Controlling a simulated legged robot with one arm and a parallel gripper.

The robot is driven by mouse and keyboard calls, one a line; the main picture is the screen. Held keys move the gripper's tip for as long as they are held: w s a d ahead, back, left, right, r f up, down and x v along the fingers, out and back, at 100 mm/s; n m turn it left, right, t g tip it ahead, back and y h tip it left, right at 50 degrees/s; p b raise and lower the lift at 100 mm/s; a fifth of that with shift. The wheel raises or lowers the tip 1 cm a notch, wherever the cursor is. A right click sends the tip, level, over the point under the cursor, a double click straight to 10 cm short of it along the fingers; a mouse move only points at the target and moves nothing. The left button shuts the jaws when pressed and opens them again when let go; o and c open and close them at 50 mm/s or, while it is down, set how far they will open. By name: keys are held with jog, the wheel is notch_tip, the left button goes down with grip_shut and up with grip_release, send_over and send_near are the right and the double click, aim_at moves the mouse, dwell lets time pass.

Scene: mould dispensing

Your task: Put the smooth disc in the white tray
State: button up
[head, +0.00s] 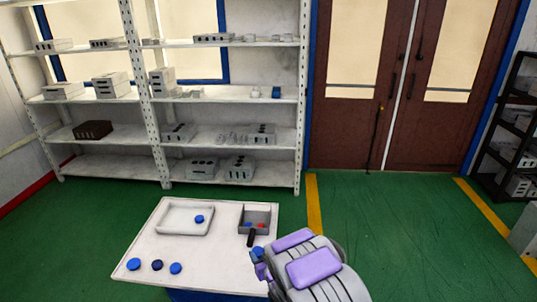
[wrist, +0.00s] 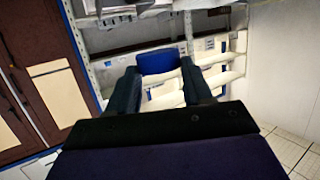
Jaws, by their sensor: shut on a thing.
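My gripper (head: 259,262) is at the right front of the white table and is shut on a blue disc (head: 257,251). In the wrist view the blue disc (wrist: 158,62) sits between the two dark fingers of my gripper (wrist: 160,78). The white tray (head: 170,232) lies at the back left of the table, left of my gripper, with one blue disc (head: 199,219) inside it. Three more blue discs lie at the front left: one (head: 133,264), a darker one (head: 157,265) and another (head: 176,268). Their surface texture is too small to tell.
A grey box (head: 243,215) with a dark handle (head: 251,238) stands at the table's back right, with small blue and red pieces inside. The white table (head: 215,262) is bare between tray, discs and box. Shelves (head: 225,142) and brown doors (head: 385,130) stand behind.

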jog(key=s+d+r+m+t+h, duration=0.1)
jog(key=s+d+r+m+h, duration=0.15)
jog(key=d+r, duration=0.6)
jog(key=s+d+r+m+h, duration=0.1)
jog(key=d+r+m+h, duration=0.25)
jog(key=d+r, duration=0.5)
jog(key=w+a+f+n+y, duration=0.4)
jog(key=a+f+n+y, duration=0.1)
jog(key=a+f, duration=0.9)
jog(key=s+a+f+n+g+y, duration=0.1)
jog(key=s+a+f+n+y, duration=0.1)
jog(key=a+f, duration=0.5)
jog(key=s+a+f+n+g+y, duration=0.2)
jog(key=s+a+f, duration=0.2)
jog(key=a+f, duration=0.3)
jog(key=shift+a, duration=0.45)
